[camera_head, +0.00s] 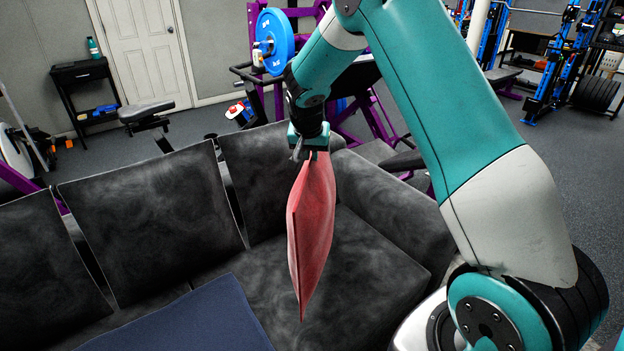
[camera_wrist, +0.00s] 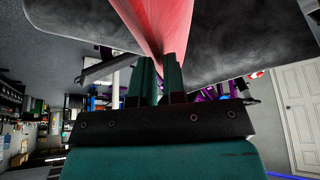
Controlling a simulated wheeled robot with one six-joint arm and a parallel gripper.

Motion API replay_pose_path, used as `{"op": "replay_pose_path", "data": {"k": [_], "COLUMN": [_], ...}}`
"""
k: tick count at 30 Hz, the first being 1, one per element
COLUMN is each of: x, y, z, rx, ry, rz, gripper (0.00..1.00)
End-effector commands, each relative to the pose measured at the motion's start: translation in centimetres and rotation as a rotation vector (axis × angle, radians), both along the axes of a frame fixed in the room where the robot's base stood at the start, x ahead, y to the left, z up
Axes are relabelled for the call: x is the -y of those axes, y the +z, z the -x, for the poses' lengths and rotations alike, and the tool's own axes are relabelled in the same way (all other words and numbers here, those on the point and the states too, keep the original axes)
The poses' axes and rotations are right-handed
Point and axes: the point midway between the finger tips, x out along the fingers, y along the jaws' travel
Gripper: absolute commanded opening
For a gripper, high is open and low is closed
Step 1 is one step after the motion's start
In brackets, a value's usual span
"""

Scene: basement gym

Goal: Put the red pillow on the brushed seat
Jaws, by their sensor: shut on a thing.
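The red pillow (camera_head: 312,215) hangs on edge from my gripper (camera_head: 312,150), which is shut on its top end. In the wrist view the red pillow (camera_wrist: 158,22) runs away from between the two fingers of my gripper (camera_wrist: 158,75). The brushed seat is a dark grey sofa (camera_head: 345,262) with a mottled, brushed-looking cover. The pillow hangs in front of the sofa's right-hand seat part and backrest in the head view. I cannot tell whether its lower tip touches the seat.
A dark blue flat item (camera_head: 195,318) lies on the sofa at the lower middle. Upright back cushions (camera_head: 150,215) line the sofa's far side, and an armrest (camera_head: 395,205) is at right. Purple gym machines and a small black table (camera_head: 88,92) stand behind.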

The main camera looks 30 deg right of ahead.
Motion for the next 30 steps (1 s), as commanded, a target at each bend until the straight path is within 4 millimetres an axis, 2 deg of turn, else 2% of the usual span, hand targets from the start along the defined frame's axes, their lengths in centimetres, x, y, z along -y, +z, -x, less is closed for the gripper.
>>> {"op": "replay_pose_path", "data": {"k": [3,10,16,28,29,30], "x": [0.0,0.0,0.0,0.0,0.0,0.0], "y": [-2.1,-4.2,-7.1,-7.9,-8.0,-7.9], "z": [0.0,0.0,0.0,-0.1,0.0,0.0], "rx": [-0.001,0.0,0.0,0.003,0.001,0.001], "ry": [0.001,0.0,0.001,0.002,0.001,0.001], "rz": [0.001,0.0,0.0,0.001,0.0,0.0], "gripper": [0.0,0.0,0.0,0.0,0.16,0.25]}}
